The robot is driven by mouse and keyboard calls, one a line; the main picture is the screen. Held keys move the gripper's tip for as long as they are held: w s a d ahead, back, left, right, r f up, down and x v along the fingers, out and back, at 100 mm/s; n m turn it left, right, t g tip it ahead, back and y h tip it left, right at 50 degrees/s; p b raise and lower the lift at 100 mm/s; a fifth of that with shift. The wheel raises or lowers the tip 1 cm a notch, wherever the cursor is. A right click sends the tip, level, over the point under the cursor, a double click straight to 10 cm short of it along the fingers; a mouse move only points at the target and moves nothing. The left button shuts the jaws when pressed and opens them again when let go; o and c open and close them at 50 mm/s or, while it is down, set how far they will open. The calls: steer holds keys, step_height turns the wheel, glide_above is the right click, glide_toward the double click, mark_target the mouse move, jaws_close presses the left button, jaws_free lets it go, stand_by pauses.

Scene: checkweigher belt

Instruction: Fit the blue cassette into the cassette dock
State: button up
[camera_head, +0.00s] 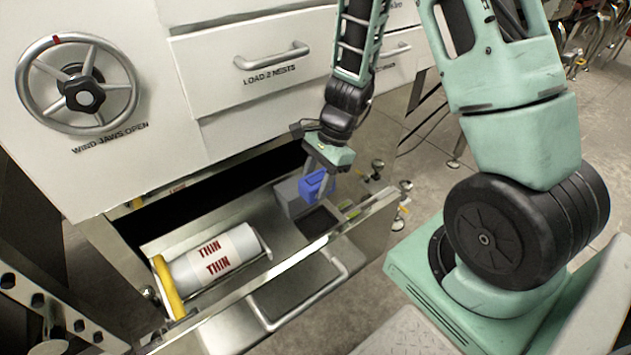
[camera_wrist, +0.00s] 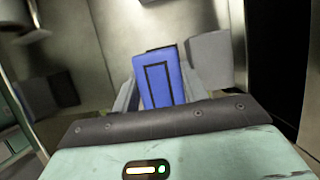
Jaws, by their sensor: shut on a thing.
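The blue cassette (camera_head: 315,184) is between the fingers of my gripper (camera_head: 320,178), which is shut on it. It is held inside the open drawer's outline, towards the drawer's right end. In the wrist view the cassette (camera_wrist: 160,80) stands up between the two fingers, with a dark rectangular outline on its face. A grey block (camera_head: 287,198) is beside the cassette on its left. A dark rectangular recess (camera_head: 318,221) lies just in front of and below the cassette; I cannot tell whether it is the cassette dock. I cannot tell whether the cassette touches anything below.
The open drawer (camera_head: 300,252) also holds white rolls marked THIN (camera_head: 215,258) and a yellow bar (camera_head: 167,287) at the left. A handwheel (camera_head: 79,84) and a closed drawer marked LOAD 2 NESTS (camera_head: 262,70) are on the cabinet above.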

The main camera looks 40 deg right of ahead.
steer(key=shift+f+b, duration=4.9)
steer(key=shift+f, duration=0.65)
steer(key=o, duration=1.1)
steer(key=p+v, duration=0.8)
steer(key=v, duration=0.9)
steer(key=shift+r+p, duration=0.3)
